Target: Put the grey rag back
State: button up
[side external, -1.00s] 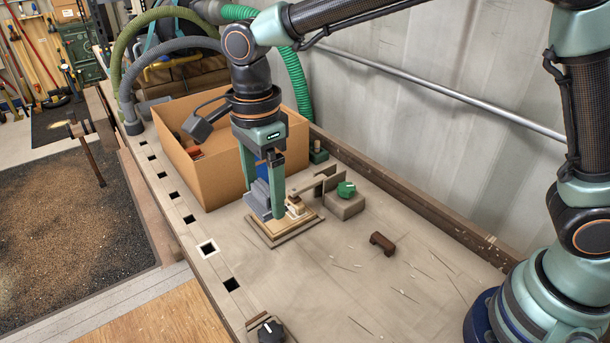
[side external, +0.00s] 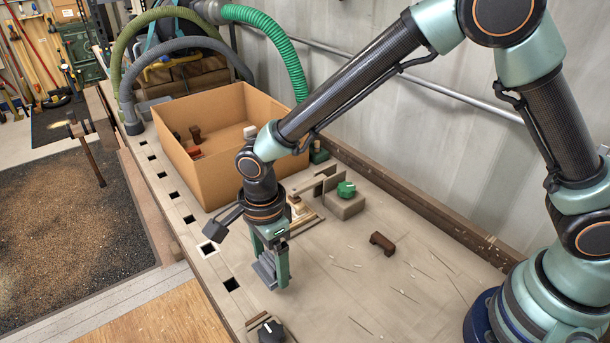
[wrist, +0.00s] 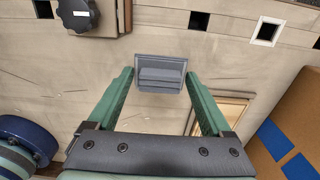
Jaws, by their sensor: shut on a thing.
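The grey rag (side external: 264,273) is a folded grey piece between the fingers of my gripper (side external: 272,282), low over the bench in the side view. In the wrist view the rag (wrist: 161,75) sits between the two green fingertips of my gripper (wrist: 160,78), which are shut on it. I cannot tell whether its underside touches the bench (side external: 330,290). A wooden board (side external: 308,216) with small pieces on it lies behind my gripper, partly hidden by my wrist.
An open cardboard box (side external: 180,164) with a few items stands at the back left. A black knob (side external: 271,331) is at the front edge. Bench between them is clear.

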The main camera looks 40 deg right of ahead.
aim_at(271, 274)
jog(key=shift+f, duration=1.95)
jog(key=shift+f, duration=0.15)
jog(key=o, duration=1.1)
